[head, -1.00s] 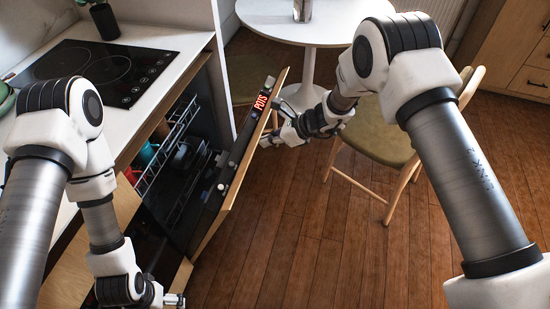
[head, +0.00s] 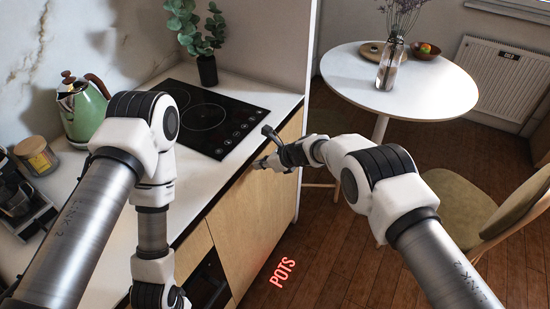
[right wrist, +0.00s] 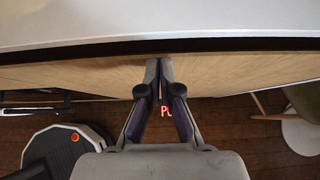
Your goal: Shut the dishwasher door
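The dishwasher door (head: 246,225) is a light wood panel standing upright under the white counter's front edge. It looks in line with the cabinet front, and the racks inside are hidden. My right gripper (head: 262,163) is at the top of the panel, just below the counter edge. In the right wrist view its two fingers (right wrist: 159,66) are together with nothing between them, and their tips are at the wood panel (right wrist: 220,75). My left arm hangs in front of the counter at the lower left; its gripper is out of the picture.
The counter (head: 130,225) holds a black hob (head: 205,122), a green kettle (head: 82,105) and a jar (head: 37,155). A round white table (head: 440,85) and a chair (head: 460,210) stand at the right. Red letters show on the wooden floor (head: 345,260).

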